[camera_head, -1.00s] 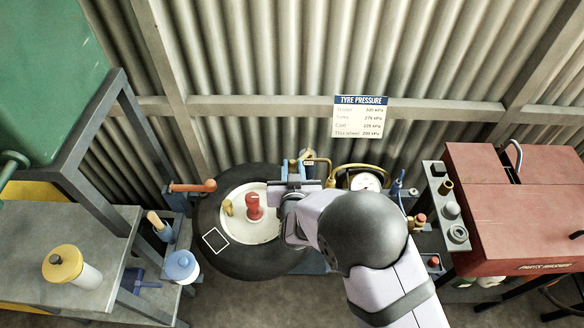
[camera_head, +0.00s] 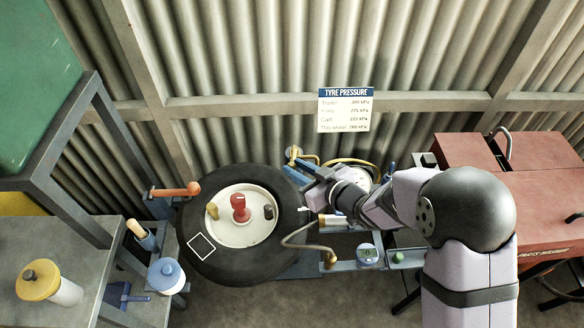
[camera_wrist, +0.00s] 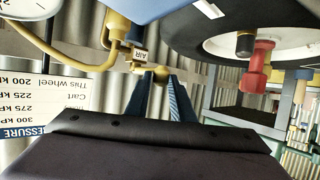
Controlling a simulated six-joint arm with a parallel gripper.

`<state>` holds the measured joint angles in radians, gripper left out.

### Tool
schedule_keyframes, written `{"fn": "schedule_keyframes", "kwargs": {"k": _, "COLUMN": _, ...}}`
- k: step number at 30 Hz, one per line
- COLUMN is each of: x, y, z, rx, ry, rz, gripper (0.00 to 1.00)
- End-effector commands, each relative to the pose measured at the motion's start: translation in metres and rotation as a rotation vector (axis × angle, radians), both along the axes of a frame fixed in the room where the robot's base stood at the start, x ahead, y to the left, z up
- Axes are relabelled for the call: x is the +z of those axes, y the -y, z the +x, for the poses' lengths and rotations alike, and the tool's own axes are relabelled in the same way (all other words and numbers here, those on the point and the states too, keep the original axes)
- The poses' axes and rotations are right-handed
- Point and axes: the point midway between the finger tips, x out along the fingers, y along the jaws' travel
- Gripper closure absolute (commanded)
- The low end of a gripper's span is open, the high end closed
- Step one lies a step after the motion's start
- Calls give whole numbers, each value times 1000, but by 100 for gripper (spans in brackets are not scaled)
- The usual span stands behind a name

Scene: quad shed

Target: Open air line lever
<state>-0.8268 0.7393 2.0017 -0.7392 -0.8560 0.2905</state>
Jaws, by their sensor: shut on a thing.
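Most of the lever is hidden by the fingers. In the head view my gripper (camera_head: 304,166) is at the pipework behind the tyre's right edge, and the lever cannot be made out there.
A black tyre (camera_head: 215,268) with a white hub and red knob lies left of my gripper. A round gauge (camera_head: 359,176) stands close on its right. A tyre pressure sign (camera_head: 346,110) hangs on the corrugated wall.

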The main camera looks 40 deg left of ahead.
Motion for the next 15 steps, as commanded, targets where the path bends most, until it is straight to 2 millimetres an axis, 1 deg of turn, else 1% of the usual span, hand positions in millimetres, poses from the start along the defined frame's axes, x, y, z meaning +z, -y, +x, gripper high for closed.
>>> {"fn": "schedule_keyframes", "kwargs": {"k": 1, "x": 7, "y": -1, "z": 5, "rx": 23, "ry": 7, "rz": 13, "gripper": 100}}
{"fn": "schedule_keyframes", "kwargs": {"k": 7, "x": 7, "y": 3, "z": 8, "rx": 110, "ry": 7, "rz": 12, "gripper": 100}}
{"fn": "schedule_keyframes", "kwargs": {"k": 15, "x": 6, "y": 5, "z": 11, "rx": 170, "ry": 6, "rz": 12, "gripper": 100}}
